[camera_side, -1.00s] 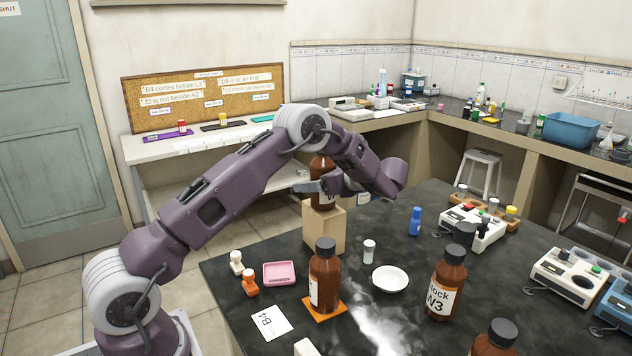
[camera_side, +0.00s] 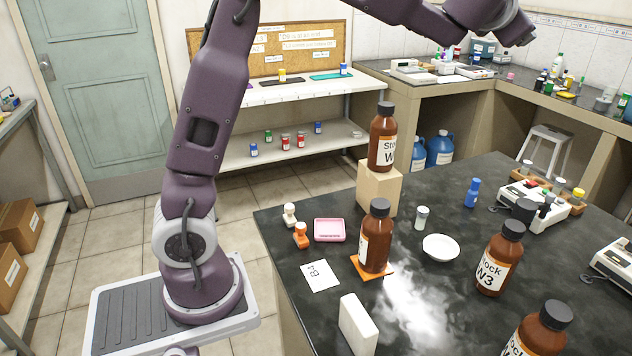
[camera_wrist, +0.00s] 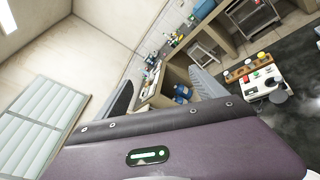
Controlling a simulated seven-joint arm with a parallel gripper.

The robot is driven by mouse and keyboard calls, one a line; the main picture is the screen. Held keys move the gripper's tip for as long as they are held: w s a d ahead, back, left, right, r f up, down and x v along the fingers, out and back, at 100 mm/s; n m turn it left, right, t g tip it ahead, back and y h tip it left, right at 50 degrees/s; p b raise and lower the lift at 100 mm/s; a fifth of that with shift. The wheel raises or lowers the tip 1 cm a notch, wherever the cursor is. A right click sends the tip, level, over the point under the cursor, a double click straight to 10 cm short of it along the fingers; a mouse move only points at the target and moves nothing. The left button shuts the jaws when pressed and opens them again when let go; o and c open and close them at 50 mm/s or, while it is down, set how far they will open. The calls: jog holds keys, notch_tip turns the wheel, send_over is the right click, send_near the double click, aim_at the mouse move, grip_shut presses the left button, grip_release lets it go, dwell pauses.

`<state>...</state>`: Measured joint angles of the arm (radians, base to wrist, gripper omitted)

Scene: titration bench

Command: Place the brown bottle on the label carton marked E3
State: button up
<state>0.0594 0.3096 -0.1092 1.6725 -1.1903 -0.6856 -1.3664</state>
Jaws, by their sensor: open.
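A brown bottle (camera_side: 383,140) with a black cap and a partly visible "Stock W" label stands upright on a tan box-like block (camera_side: 378,190). No E3 marking is readable on the block or elsewhere. In the side view my arm reaches high over the bench, well clear of the bottle; the fingers are not visible there.
On the dark bench are a white dish (camera_side: 440,248), a pink tray (camera_side: 329,230), a B4 card (camera_side: 320,276), a white block (camera_side: 357,325), a small vial (camera_side: 422,217) and a blue bottle (camera_side: 472,192). Instruments (camera_side: 533,203) stand at the right. Labelled cartons (camera_side: 15,228) sit on a left shelf.

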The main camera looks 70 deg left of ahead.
jog(key=s+d+f+m+g+h, duration=0.1)
jog(key=s+d+m+h, duration=0.45)
jog(key=s+m, duration=0.35)
jog(key=s+d+f+m+h, duration=0.1)
jog(key=s+d+m+h, duration=0.3)
jog(key=s+d+m, duration=0.5)
jog(key=s+a+f+m+g+y, duration=0.1)
jog(key=s+a+f+m+g, duration=0.2)
jog(key=s+f+m, duration=0.4)
jog(key=s+a+f+m+g+y, duration=0.1)
jog(key=s+a+f+m+g, duration=0.2)
jog(key=s, duration=1.5)
notch_tip(320, 180, down, 10)
jog(key=m+g, duration=0.2)
jog(key=m, duration=0.3)
jog(key=shift+s+a+r, duration=0.15)
jog(key=shift+s+r, duration=0.1)
jog(key=shift+s, duration=0.1)
